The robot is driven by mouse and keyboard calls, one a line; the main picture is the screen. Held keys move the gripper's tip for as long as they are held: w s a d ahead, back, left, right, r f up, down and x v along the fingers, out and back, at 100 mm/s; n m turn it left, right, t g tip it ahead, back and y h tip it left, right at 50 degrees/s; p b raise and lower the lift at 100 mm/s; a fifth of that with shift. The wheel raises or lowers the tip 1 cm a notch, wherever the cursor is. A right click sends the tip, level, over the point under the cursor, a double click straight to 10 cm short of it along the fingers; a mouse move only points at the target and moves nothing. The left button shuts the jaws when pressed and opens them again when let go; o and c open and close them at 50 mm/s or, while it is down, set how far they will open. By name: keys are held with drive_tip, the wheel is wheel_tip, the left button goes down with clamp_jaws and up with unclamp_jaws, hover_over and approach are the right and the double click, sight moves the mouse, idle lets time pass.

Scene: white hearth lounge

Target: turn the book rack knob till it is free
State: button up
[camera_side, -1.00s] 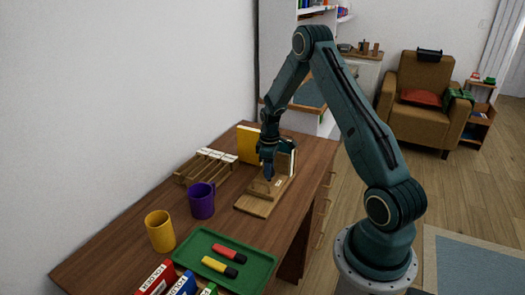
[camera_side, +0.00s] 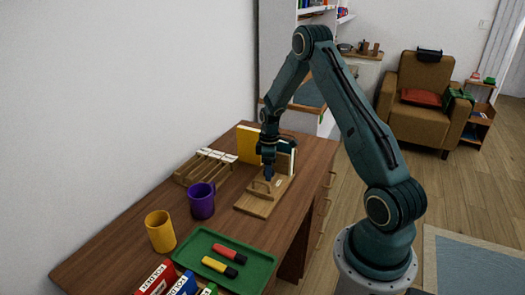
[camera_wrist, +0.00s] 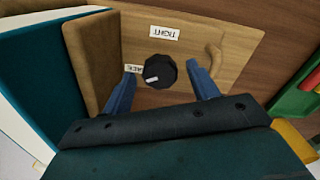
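The book rack (camera_side: 254,207) is a wooden board with an upright end on the desk. In the wrist view its knob (camera_wrist: 161,66) is black and round, with a white pointer mark aimed to the lower left. A label reading "TIGHT" (camera_wrist: 164,33), upside down, lies beyond the knob. A second small label (camera_wrist: 133,69), too small to read surely, sits just left of it. My gripper (camera_wrist: 161,88) is open, with one blue finger on each side of the knob and gaps showing. In the side view my gripper (camera_side: 268,176) hides the knob.
A yellow book (camera_side: 247,143) stands behind the rack. A wooden holder (camera_side: 205,165), a purple mug (camera_side: 202,201), a yellow mug (camera_side: 160,231) and a green tray (camera_side: 262,272) with two markers are nearby. A wooden handle (camera_wrist: 214,60) rises beside the right finger.

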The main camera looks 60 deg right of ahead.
drive_tip(key=shift+r, duration=0.1)
wheel_tip(320, 180, up, 14)
drive_tip(key=shift+f, duration=0.2)
idle(0.7)
idle(0.3)
drive_tip(key=s+a+r+m+t, duration=0.1)
drive_tip(key=s+a+r, duration=0.2)
drive_tip(key=a+r, duration=0.5)
drive_tip(key=s+a+r+m+t, duration=0.1)
drive_tip(key=s+a+r, duration=0.2)
drive_tip(key=a+r, duration=0.5)
drive_tip(key=s+a+r+m+t, duration=0.1)
drive_tip(key=s+a+m+t, duration=0.1)
drive_tip(key=s+a, duration=1)
drive_tip(key=s+t, duration=0.1)
drive_tip(key=s, duration=0.1)
drive_tip(key=shift+s+a+t, duration=0.3)
drive_tip(key=shift+a, duration=0.1)
